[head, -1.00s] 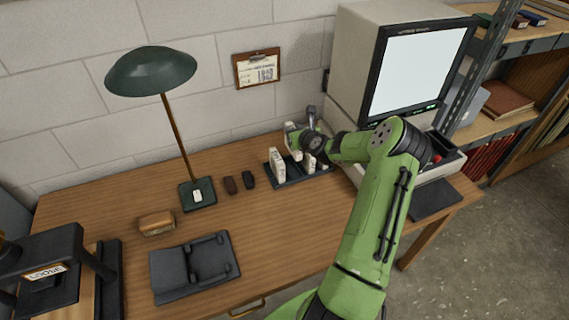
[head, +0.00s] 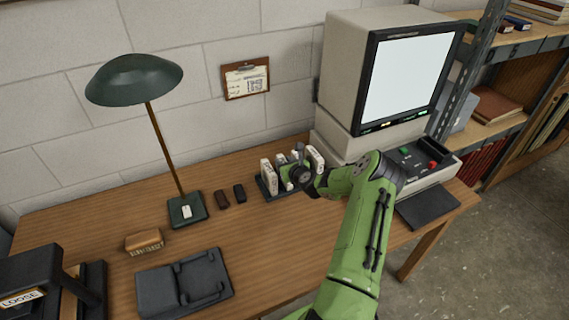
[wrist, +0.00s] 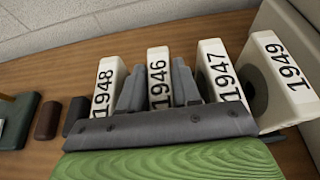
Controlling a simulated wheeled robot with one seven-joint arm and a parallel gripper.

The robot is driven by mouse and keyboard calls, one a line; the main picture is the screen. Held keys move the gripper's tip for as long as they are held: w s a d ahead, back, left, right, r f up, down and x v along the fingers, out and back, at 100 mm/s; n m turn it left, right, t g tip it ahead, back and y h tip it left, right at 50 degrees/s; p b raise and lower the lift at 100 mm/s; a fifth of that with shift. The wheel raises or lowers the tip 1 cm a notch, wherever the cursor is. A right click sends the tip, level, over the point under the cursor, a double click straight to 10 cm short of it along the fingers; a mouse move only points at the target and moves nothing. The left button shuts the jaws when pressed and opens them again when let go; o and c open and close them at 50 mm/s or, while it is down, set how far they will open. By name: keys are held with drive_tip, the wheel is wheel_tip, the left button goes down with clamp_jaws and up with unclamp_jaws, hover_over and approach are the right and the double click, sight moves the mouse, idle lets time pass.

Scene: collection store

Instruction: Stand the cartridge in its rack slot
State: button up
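In the wrist view the cartridge marked 1946 (wrist: 158,72) is between the two grey fingers of my gripper (wrist: 160,88), which appear to press on both its sides. Its lower part is hidden by the gripper's body. White cartridges marked 1948 (wrist: 107,82), 1947 (wrist: 219,70) and 1949 (wrist: 278,72) stand to either side of it. In the head view my gripper (head: 290,177) is low at the dark rack (head: 263,190), among the white cartridges (head: 268,176). My gripper and arm hide much of the rack, and I cannot tell whether the held cartridge is fully seated.
The monitor (head: 408,85) and its control panel (head: 425,160) stand right of the rack. Two small dark objects (head: 221,199) and the green lamp (head: 186,211) are to the left. A black stand (head: 185,287) lies toward the front. The desk before the rack is clear.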

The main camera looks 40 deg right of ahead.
drive_tip(key=o, duration=0.4)
drive_tip(key=p+v, duration=0.1)
drive_tip(key=v, duration=1.1)
drive_tip(key=a+r+n+g+y, duration=0.25)
drive_tip(key=a+r+n, duration=0.25)
drive_tip(key=a+n, duration=0.55)
drive_tip(key=a+r+n+g+y, duration=0.25)
drive_tip(key=a+r+n, duration=0.35)
drive_tip(key=a+n, duration=0.45)
drive_tip(key=s+a+r+n+g+h, duration=0.1)
drive_tip(key=s+a+r+n+g, duration=0.1)
drive_tip(key=s+a+r+n, duration=0.75)
drive_tip(key=s+n, duration=0.3)
drive_tip(key=s, duration=0.1)
drive_tip(key=s+a+r+n, duration=0.1)
drive_tip(key=s+n, duration=0.1)
drive_tip(key=s, duration=0.3)
drive_tip(key=s+r+n, duration=0.1)
drive_tip(key=s+n, duration=0.2)
drive_tip(key=s, duration=0.1)
drive_tip(key=shift+s+a+r+n, duration=0.1)
drive_tip(key=shift+s+a+n, duration=0.1)
drive_tip(key=shift+a+n, duration=0.15)
